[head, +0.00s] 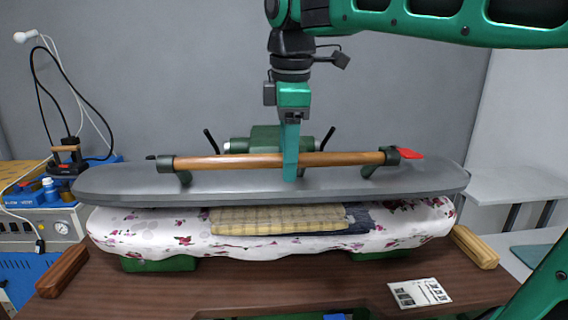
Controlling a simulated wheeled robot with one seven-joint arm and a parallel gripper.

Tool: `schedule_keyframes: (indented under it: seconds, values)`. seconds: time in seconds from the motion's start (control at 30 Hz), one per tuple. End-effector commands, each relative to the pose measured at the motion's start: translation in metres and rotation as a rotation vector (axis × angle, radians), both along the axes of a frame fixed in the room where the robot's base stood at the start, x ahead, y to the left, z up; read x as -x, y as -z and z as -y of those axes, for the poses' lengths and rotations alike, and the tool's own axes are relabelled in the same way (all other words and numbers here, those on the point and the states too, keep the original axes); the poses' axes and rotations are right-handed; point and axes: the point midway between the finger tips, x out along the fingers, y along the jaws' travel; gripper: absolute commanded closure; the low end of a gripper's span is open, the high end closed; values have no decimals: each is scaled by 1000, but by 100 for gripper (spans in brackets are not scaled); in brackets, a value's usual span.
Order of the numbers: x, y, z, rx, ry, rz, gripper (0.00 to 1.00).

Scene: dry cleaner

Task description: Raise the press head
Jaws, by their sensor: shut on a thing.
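The press head (420,182) is a long grey board above the padded buck (150,228), which has a white cover with flowers. A narrow gap shows between them at the front. A wooden handle bar (235,161) runs along the front of the head on dark brackets. My gripper (290,172) points down from above and is shut on this bar, right of its middle. Its fingers hide a short piece of the bar. A folded yellow checked cloth (275,219) and a dark blue cloth (362,222) lie on the buck under the head.
The press stands on a brown wooden table (300,287) with a printed card (419,292) at front right. An iron (70,155) and a blue-and-white machine (40,235) are at left. A red piece (410,153) sits at the bar's right end. A white shelf (515,185) is at right.

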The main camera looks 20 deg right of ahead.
Motion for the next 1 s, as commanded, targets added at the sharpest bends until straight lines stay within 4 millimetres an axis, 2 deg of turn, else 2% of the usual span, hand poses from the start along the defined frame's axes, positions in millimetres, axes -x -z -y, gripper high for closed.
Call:
schedule_keyframes:
  seconds: [1.0]
  values:
    - [5, -60, -2, 0, -1, -2, 59]
